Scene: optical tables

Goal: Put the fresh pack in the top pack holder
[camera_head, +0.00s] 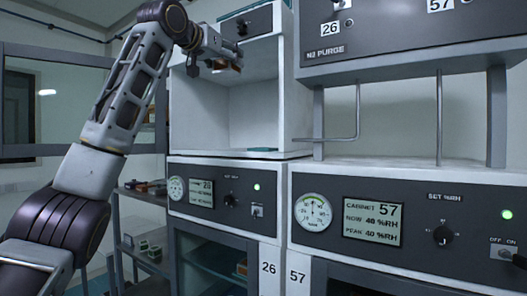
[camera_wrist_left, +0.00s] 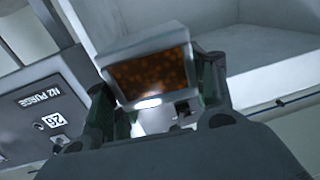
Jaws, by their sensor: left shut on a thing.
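My left gripper (camera_head: 228,66) is raised in front of the open upper bay of cabinet 26, near the bay's top. It is shut on a pack (camera_wrist_left: 150,75), a pale-framed block with a dark window of orange-brown beads. The pack sits between the two dark fingers in the left wrist view; in the head view it is small and dark. I cannot make out the top pack holder. My right gripper is not in view.
The bay's white floor (camera_head: 230,154) carries a flat teal item (camera_head: 263,149) near its front edge. Cabinet 57 (camera_head: 400,215) stands to the right, with posts and a bent rod (camera_head: 357,110) above it. A shelf rack (camera_head: 140,240) stands at lower left.

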